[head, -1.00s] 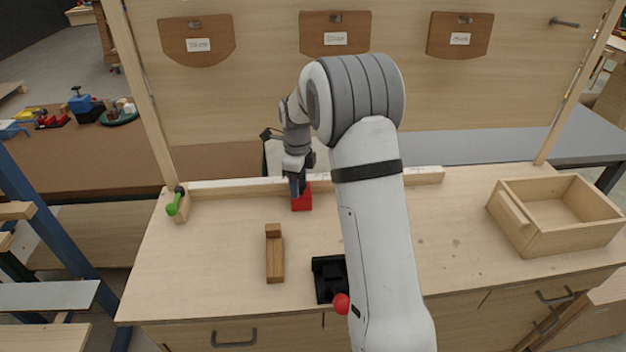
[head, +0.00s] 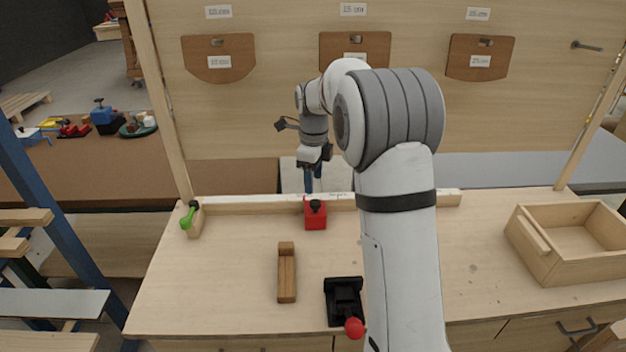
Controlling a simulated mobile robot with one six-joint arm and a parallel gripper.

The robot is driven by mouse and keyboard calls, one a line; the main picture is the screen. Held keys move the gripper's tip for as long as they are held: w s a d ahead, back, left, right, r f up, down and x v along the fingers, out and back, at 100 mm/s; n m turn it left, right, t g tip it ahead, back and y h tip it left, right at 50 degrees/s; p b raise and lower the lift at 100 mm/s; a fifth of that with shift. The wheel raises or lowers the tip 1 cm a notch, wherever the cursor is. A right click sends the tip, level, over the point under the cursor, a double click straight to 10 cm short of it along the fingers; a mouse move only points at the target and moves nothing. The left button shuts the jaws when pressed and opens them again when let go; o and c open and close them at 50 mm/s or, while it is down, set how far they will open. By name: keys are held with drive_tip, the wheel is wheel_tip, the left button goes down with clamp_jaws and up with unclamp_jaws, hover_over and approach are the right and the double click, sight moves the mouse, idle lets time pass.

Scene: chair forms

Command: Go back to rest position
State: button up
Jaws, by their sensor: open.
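My gripper (head: 314,183) is open and empty. It points down just above and behind a red block with a black knob (head: 315,214), apart from it as far as I can see. The red block sits on the workbench (head: 220,290) near its back edge, in front of the white-topped back rail. My arm reaches forward from the lower right of the view and hides part of the bench and back panel.
A wooden L-shaped piece (head: 287,272) and a black clamp with a red ball (head: 344,300) lie on the bench. A green-handled tool (head: 189,215) stands at the back left. An open wooden box (head: 568,240) is at the right. Chair-form templates (head: 218,58) hang on the back panel.

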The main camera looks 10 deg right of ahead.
drive_tip(key=shift+s+r+n, duration=0.3)
drive_tip(key=s+r+n+t, duration=0.2)
drive_tip(key=s+r+n, duration=0.1)
drive_tip(key=s+n, duration=2)
drive_tip(key=s, duration=0.9)
drive_tip(key=shift+n+t, duration=0.4)
drive_tip(key=shift+w, duration=0.1)
drive_tip(key=shift+c, duration=0.3)
